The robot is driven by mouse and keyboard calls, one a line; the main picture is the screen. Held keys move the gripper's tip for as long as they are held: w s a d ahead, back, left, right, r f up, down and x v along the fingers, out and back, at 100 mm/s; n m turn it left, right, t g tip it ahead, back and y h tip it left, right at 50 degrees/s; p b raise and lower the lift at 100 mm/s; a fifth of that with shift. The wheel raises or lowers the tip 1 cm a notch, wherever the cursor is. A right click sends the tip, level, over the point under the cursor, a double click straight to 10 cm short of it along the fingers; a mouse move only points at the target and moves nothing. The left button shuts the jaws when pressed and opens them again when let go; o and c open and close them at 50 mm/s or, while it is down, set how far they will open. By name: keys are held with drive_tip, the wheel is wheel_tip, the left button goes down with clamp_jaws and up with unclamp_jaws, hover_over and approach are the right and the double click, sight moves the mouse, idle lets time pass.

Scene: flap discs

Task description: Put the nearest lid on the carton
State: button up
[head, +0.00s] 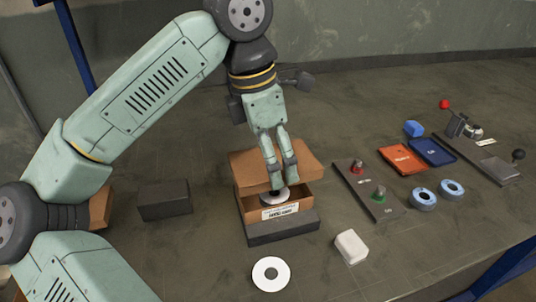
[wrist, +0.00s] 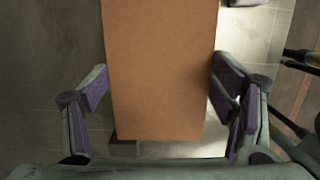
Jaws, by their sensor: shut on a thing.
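The carton (head: 308,197) is an open brown box with a white label on its front; a white disc (head: 272,197) with a dark centre shows inside. A flat brown lid (head: 245,165) is over the carton's rear part, leaving the front open. I cannot tell whether the lid touches the carton. My gripper (head: 284,182) points down in front of the lid and is shut on it. In the wrist view the lid (wrist: 160,70) fills the space between the two purple-padded fingers (wrist: 163,95). The fingers hide part of the lid and carton.
A dark grey block (head: 283,231) is at the carton's front. Another dark box (head: 163,200) stands left. A white disc (head: 271,274) and white block (head: 351,246) lie in front. Blue rings (head: 423,199), a button panel (head: 367,187) and trays (head: 403,160) are right.

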sight(275, 191)
wheel_tip(275, 191, down, 4)
drive_tip(key=shift+f+b, duration=0.15)
drive_tip(key=shift+b, duration=1.1)
drive_tip(key=shift+f+b, duration=0.55)
drive_tip(key=shift+f, duration=0.3)
drive_tip(key=shift+r+p, duration=0.95)
drive_tip(key=shift+r, duration=0.45)
drive_tip(key=shift+p, duration=0.65)
drive_tip(key=shift+f, duration=0.45)
drive_tip(key=shift+f, duration=0.35)
drive_tip(key=shift+f+b, duration=0.35)
drive_tip(key=shift+b, duration=0.2)
drive_tip(key=shift+f, duration=0.2)
